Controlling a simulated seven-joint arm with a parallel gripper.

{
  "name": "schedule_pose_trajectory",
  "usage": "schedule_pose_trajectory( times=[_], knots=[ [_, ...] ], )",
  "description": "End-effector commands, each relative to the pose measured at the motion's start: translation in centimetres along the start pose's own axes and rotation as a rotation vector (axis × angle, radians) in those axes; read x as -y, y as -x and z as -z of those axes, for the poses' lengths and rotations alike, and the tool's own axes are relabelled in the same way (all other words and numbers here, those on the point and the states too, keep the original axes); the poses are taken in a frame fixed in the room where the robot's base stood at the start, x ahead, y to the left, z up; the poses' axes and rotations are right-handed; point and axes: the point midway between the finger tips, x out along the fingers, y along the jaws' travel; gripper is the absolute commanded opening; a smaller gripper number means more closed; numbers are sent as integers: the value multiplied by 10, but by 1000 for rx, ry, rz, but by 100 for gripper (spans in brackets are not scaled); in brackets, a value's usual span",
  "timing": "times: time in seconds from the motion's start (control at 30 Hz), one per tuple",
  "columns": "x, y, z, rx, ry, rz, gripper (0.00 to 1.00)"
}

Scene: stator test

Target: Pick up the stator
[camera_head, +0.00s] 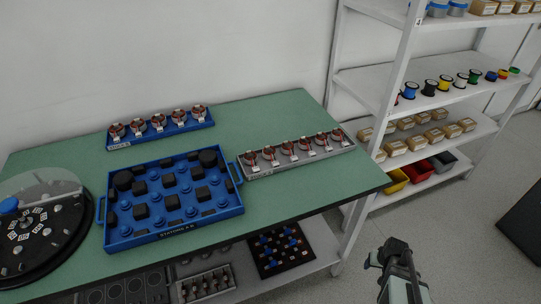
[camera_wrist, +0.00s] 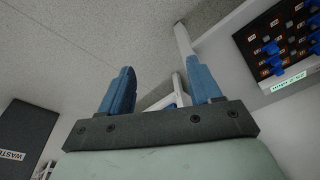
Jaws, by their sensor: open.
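Several copper-wound stators (camera_head: 159,122) stand in a row on a blue rack (camera_head: 120,145) at the back of the green table. Several more similar stators (camera_head: 287,147) stand in a row on a grey rack (camera_head: 262,171) at the table's right end. My gripper (camera_head: 391,250) is low at the right in the head view, beyond the table's front right corner and away from both racks. In the wrist view its two blue fingers (camera_wrist: 160,88) are apart with nothing between them. No stator can be made out in the wrist view.
A blue tray (camera_head: 108,241) of dark and blue parts covers the table's middle. A round black fixture (camera_head: 72,238) stands at left. A white shelf unit (camera_head: 375,82) is at right. A black board (camera_head: 268,267) with blue parts lies on the lower shelf. Floor shows around my gripper.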

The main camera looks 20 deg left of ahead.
Motion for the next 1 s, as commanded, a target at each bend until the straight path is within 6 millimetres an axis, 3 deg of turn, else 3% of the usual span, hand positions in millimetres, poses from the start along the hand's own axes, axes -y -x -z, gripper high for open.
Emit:
schedule_pose_trajectory(
  times=[0.03, 0.1, 0.4, 0.67, 0.8, 0.93, 1.0],
  knots=[
    [-5, 8, 26, -51, 13, -8, 63],
    [-11, 22, 56, -119, 31, -21, 63],
    [-35, 100, 180, -404, 110, -91, 63],
    [-52, 183, 268, -626, 170, -167, 63],
    [-55, 234, 311, -738, 201, -207, 63],
    [-44, 285, 347, -826, 235, -231, 63],
    [-29, 310, 363, -858, 254, -228, 63]
  ],
)
